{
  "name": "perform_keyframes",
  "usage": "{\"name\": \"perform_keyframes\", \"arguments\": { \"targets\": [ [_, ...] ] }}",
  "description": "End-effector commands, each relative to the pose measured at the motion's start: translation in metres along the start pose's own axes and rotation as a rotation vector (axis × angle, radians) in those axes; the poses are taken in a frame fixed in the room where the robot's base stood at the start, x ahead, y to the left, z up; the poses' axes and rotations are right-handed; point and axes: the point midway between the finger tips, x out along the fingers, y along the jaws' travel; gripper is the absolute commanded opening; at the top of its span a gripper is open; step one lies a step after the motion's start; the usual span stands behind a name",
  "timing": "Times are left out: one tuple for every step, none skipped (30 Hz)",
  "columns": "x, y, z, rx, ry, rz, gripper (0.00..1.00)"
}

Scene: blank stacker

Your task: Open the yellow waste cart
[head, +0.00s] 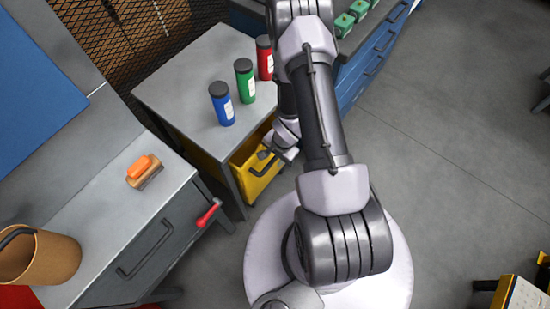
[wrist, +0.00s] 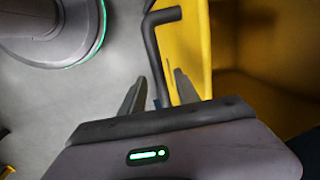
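The yellow waste cart (head: 258,185) is under the grey table in the head view. Its dark bar handle (head: 265,168) is on the front. In the wrist view the cart's yellow front (wrist: 190,40) is close up, and a darker yellow area lies to its right. The bent dark handle (wrist: 152,45) runs down between my fingers. My gripper (wrist: 161,78) is open, with one finger on each side of the handle and a gap showing. In the head view my gripper (head: 272,154) is at the handle, partly hidden by my arm.
Blue (head: 222,108), green (head: 245,85) and red (head: 265,60) bottles stand on the grey table (head: 185,85) above the cart. A grey cabinet (head: 150,245) with a red-handled lever (head: 208,213) is at left. Open floor (head: 450,150) lies to the right.

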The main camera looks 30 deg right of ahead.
Motion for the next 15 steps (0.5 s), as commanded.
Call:
{"name": "perform_keyframes", "arguments": {
  "targets": [
    [-0.0001, -0.0001, 0.0, 0.0, 0.0, 0.0, 0.38],
    [-0.0003, -0.0002, 0.0, 0.0, 0.0, 0.0, 0.38],
    [-0.0005, -0.0002, -0.0001, 0.0, 0.0, 0.0, 0.38],
    [-0.0006, -0.0002, -0.0001, 0.0, 0.0, 0.0, 0.38],
    [-0.0006, -0.0002, -0.0001, 0.0, 0.0, 0.0, 0.38],
    [-0.0007, -0.0002, -0.0001, 0.0, 0.0, 0.0, 0.32],
    [-0.0007, -0.0001, -0.0001, 0.0, 0.0, 0.0, 0.26],
    [-0.0007, -0.0001, -0.0001, 0.0, 0.0, 0.0, 0.2],
    [-0.0007, -0.0001, -0.0001, 0.0, 0.0, 0.0, 0.12],
    [-0.0007, -0.0001, -0.0001, 0.0, 0.0, 0.0, 0.07],
    [-0.0007, -0.0001, -0.0001, 0.0, 0.0, 0.0, 0.01],
    [-0.0007, -0.0001, -0.0001, 0.0, 0.0, 0.0, 0.0],
    [-0.0007, -0.0001, -0.0001, 0.0, 0.0, 0.0, 0.0],
    [-0.0007, -0.0001, -0.0001, 0.0, 0.0, 0.0, 0.0],
    [-0.0007, -0.0001, -0.0001, 0.0, 0.0, 0.0, 0.0]
  ]
}}
